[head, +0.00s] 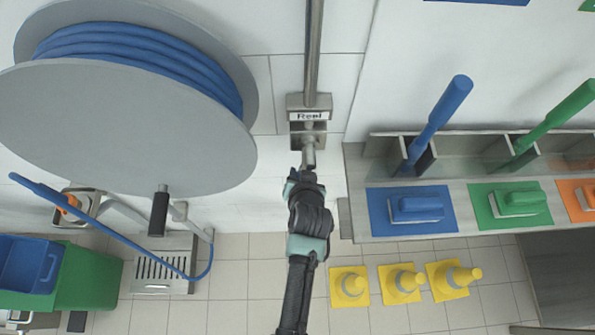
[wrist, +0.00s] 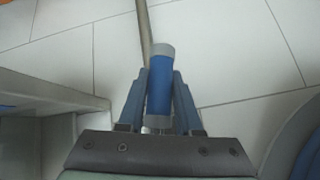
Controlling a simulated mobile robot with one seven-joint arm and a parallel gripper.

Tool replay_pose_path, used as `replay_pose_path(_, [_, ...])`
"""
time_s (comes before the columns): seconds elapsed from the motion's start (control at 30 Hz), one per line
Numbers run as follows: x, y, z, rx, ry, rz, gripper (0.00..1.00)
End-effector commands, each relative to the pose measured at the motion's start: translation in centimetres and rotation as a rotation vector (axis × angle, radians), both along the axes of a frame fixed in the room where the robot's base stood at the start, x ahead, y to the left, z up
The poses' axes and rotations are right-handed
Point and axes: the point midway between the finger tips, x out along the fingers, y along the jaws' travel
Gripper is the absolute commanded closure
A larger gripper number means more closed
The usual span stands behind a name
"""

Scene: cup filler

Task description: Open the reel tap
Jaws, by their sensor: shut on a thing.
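The reel tap (head: 308,152) is a grey metal fitting on the white wall, below a plate marked "Reel" (head: 309,115) and a vertical pipe (head: 314,50). My gripper (head: 303,175) is right at the lower end of the tap in the head view and hides part of it. In the wrist view, my gripper (wrist: 160,88) has its two blue fingers shut on a blue handle with a grey end (wrist: 159,100).
A large grey hose reel (head: 120,130) with blue hose (head: 140,48) is at the left. A grey shelf (head: 465,210) with blue and green brushes is at the right. Green and blue bins (head: 90,275) are at lower left.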

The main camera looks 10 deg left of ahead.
Motion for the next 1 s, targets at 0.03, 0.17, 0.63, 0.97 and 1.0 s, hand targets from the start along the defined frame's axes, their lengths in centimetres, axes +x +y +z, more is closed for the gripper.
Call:
replay_pose_path(0.03, [0.04,-0.05,0.05,-0.009,-0.004,0.0,1.0])
replay_pose_path(0.17, [0.06,-0.13,0.0,-0.019,-0.007,0.0,1.0])
replay_pose_path(0.63, [0.05,-0.14,-0.04,-0.02,-0.007,-0.001,0.47])
replay_pose_path(0.97, [0.03,-0.15,-0.04,-0.02,-0.006,-0.001,0.37])
replay_pose_path(1.0, [-0.01,-0.16,0.01,-0.019,-0.006,0.0,0.37])
